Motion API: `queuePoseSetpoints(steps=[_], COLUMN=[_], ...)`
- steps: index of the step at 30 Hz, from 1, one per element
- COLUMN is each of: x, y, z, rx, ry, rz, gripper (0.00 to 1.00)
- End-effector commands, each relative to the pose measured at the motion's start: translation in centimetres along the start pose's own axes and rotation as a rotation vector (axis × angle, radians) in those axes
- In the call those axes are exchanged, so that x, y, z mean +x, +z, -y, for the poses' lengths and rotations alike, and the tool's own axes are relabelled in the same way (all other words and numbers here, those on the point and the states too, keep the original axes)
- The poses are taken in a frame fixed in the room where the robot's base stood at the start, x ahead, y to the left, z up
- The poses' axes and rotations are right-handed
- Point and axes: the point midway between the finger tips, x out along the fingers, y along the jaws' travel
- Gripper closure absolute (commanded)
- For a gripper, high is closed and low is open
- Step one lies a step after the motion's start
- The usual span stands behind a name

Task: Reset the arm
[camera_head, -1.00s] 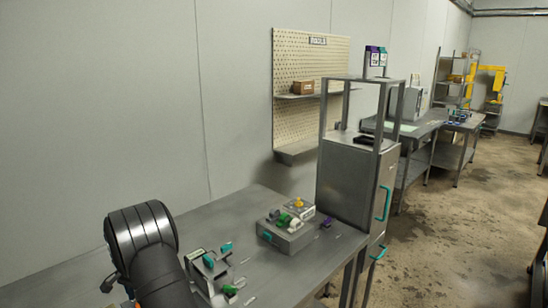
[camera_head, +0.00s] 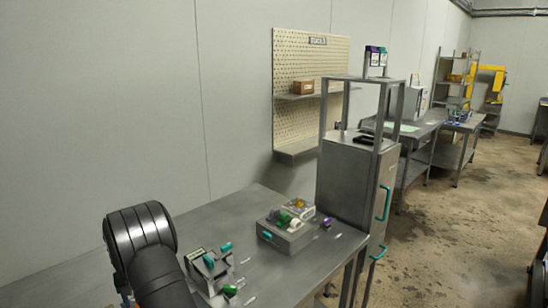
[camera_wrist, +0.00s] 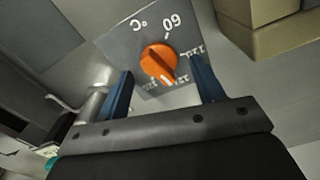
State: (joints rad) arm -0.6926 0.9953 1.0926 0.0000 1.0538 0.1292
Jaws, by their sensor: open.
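My gripper (camera_wrist: 162,92) shows in the wrist view with its two blue fingers spread apart and nothing between their tips. An orange knob (camera_wrist: 159,59) on a grey dial plate (camera_wrist: 125,42) with white markings, including "60", lies beyond the fingertips. I cannot tell how far the fingers are from it. In the head view my dark arm (camera_head: 148,250) rises at the lower left, and the gripper itself is out of sight there.
A steel table (camera_head: 215,215) holds a grey control box (camera_head: 285,238) with coloured knobs and a smaller device (camera_head: 208,265). A tall steel cabinet (camera_head: 345,180) stands behind. A tan block (camera_wrist: 270,30) is at the wrist view's upper right.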

Motion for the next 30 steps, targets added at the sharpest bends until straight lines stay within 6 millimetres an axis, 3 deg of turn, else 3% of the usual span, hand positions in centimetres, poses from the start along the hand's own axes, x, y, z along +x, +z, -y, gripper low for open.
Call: queuePoseSetpoints(steps=[15, 30], x=[-0.01, -0.01], y=[0.04, 0.05], z=[0.22, 0.24], rx=[-0.381, -0.459], ry=[0.0, 0.0], rz=[0.0, 0.0], gripper=[0.38, 0.38])
